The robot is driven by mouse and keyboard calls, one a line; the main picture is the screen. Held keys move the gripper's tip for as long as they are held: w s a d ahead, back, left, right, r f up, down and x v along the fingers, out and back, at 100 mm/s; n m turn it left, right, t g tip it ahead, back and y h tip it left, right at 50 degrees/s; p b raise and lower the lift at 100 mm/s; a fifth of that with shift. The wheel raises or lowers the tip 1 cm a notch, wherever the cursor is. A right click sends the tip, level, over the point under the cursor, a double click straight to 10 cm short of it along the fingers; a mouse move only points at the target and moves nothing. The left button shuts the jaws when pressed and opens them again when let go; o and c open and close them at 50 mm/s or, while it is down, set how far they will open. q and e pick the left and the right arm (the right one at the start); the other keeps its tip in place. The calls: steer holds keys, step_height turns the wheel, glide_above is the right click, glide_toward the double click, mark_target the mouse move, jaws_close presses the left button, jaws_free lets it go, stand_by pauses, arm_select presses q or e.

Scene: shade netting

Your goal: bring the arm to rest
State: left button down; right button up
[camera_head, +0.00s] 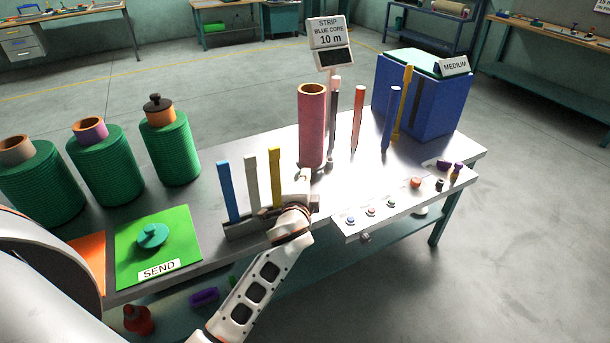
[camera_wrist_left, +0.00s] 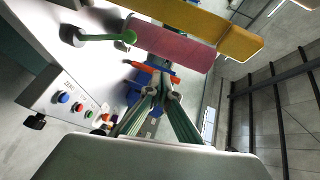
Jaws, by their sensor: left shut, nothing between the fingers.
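My left arm (camera_head: 252,292) reaches up from the bottom of the head view. Its gripper (camera_head: 303,182) is over the front of the workbench, beside the strip holder and in front of the pink roll. In the left wrist view the two fingers of the left gripper (camera_wrist_left: 161,94) come together, shut and empty. The pink roll (camera_head: 312,125) stands upright on the bench; it also shows in the wrist view (camera_wrist_left: 172,45). In the head view the fingertips are small and partly hidden by the wrist. My right gripper is in neither view.
The workbench (camera_head: 210,205) carries a holder (camera_head: 245,226) with blue, pale and yellow strips close to my gripper. A button panel (camera_head: 400,204) lies to its right. A blue box (camera_head: 425,95), thin upright posts and a sign (camera_head: 327,32) stand behind. Green rolls (camera_head: 105,165) and a SEND pad (camera_head: 185,220) are left.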

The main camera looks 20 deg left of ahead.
arm_select(q)
steer(key=shift+s+r, duration=0.15)
steer(key=shift+s, duration=0.1)
stand_by(0.3)
steer(key=s+d+f+n+g+h, duration=0.1)
steer(key=s+d+f+n+h, duration=0.1)
steer(key=s+f, duration=0.55)
steer(key=s+d+f+n+g+h, duration=0.2)
steer(key=s+d+f, duration=0.1)
steer(key=s+f, duration=0.5)
steer(key=s+d+f+n+h, duration=0.1)
steer(key=s+f, duration=0.3)
steer(key=s, duration=0.4)
steer(key=s+d+f+n+g+h, duration=0.1)
steer(key=s+d+f+n+h, duration=0.1)
steer(key=s+f+n, duration=0.2)
steer(key=s, duration=0.3)
steer(key=shift+s+f+g, duration=0.15)
steer(key=shift+s+g, duration=0.15)
steer(key=shift+s, duration=0.05)
